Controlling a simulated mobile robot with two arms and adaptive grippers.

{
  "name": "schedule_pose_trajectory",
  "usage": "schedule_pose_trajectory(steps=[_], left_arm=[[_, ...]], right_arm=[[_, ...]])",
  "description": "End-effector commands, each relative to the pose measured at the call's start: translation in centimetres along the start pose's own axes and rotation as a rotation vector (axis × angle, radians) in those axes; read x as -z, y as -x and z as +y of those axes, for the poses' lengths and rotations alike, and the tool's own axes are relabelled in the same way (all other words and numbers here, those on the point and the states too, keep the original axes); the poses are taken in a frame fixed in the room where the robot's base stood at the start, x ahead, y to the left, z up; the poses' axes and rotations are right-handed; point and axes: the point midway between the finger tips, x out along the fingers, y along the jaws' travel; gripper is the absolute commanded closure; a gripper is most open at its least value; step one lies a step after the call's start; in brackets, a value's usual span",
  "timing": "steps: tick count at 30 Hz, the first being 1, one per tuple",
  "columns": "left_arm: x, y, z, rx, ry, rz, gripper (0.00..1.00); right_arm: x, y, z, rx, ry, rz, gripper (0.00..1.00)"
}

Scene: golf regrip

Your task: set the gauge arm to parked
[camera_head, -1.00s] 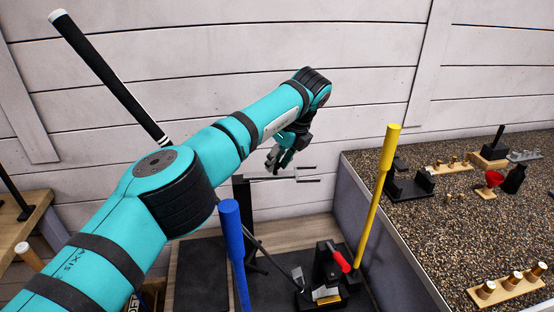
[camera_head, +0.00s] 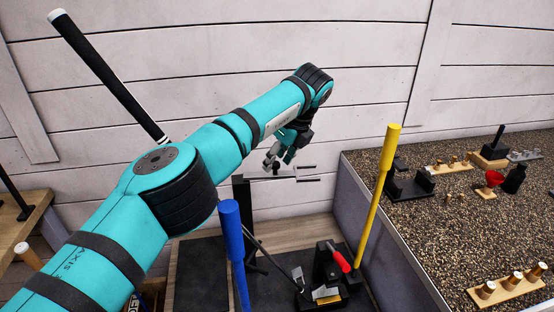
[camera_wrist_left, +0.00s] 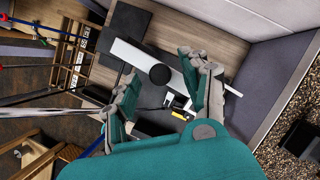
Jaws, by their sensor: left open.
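The gauge arm appears to be the thin grey bar (camera_head: 303,180) level with the top of a black post (camera_head: 242,215), in the middle of the head view. In the left wrist view it seems to be the long pale bar (camera_wrist_left: 133,56) running diagonally, with a round black knob (camera_wrist_left: 160,74) on it. My left gripper (camera_head: 279,162) is open just above the bar in the head view. In the left wrist view my left gripper (camera_wrist_left: 163,88) has its fingers spread on either side of the knob; I cannot tell whether they touch it. My right gripper is not in view.
A blue upright grip (camera_head: 231,235) and a yellow one (camera_head: 382,190) stand near the post. A black fixture with a red handle (camera_head: 339,257) is at the lower middle. A speckled bench (camera_head: 440,235) with small holders is at right. A black club grip (camera_head: 110,80) leans behind my arm.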

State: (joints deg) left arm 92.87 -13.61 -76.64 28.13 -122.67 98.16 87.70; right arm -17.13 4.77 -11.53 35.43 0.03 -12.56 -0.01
Motion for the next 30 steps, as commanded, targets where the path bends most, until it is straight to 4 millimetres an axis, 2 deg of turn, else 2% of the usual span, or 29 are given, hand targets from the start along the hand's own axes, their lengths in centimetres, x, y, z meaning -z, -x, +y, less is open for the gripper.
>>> schedule_pose_trajectory(steps=[6,12,22,30], left_arm=[[0.0,3.9,-0.1,0.005,0.0,-0.003,0.53],[0.1,6.3,-0.1,0.003,0.0,-0.002,0.53],[0.0,6.8,-0.1,0.002,-0.001,-0.001,0.53],[0.1,6.8,-0.1,0.002,-0.001,-0.001,0.87]], right_arm=[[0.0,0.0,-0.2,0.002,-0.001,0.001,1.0],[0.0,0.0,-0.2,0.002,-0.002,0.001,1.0],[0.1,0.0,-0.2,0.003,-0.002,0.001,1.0],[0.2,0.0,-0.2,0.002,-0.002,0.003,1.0]])
